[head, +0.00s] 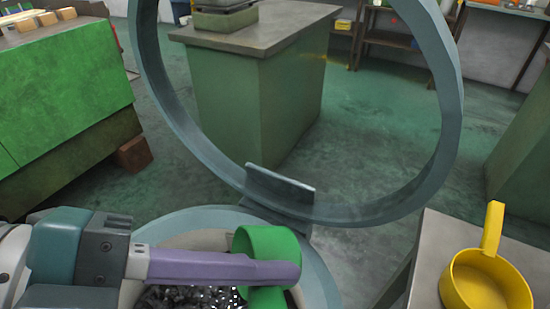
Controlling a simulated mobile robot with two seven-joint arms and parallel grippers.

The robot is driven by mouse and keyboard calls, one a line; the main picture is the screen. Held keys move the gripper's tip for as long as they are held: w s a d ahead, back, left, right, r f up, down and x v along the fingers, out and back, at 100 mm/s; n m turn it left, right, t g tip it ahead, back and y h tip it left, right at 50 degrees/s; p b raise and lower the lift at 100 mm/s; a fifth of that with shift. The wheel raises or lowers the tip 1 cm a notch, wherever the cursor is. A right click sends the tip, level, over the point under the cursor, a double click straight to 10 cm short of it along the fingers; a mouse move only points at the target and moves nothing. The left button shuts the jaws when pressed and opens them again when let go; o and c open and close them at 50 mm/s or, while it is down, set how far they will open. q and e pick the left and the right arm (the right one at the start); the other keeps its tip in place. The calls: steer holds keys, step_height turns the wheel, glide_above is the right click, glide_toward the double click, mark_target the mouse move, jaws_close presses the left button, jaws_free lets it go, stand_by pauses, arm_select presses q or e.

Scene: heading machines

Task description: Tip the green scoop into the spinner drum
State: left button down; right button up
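The green scoop (268,241) is at the bottom middle, over the mouth of the spinner drum (318,270). My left gripper (285,268) reaches in from the left, and its purple finger crosses in front of the scoop. Green shows above and below the finger, and the gripper appears shut on the scoop. The scoop looks tilted, but the finger hides its middle and I cannot see what is inside it. Dark grey bits with some bright specks (190,297) lie in the drum below. My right gripper is out of view.
The drum's large ring-shaped lid (447,100) stands open behind the drum. A yellow scoop (484,283) sits on a grey table (428,262) at the right. A green cabinet (65,95) with wooden blocks is at the left, and a green workbench (245,100) stands behind.

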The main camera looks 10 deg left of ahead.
arm_select(q)
steer(key=w+d+g+y+p, duration=0.3)
steer(key=d+g+y+p, duration=0.3)
steer(key=y+p, duration=0.3)
steer(key=y, duration=0.2)
steer(key=shift+w+r+n+y+p, duration=0.2)
steer(key=shift+r+n+y+p, duration=0.1)
steer(key=shift+n+p, duration=0.1)
steer(key=shift+d, duration=0.1)
steer(key=shift+f, duration=0.1)
stand_by(0.5)
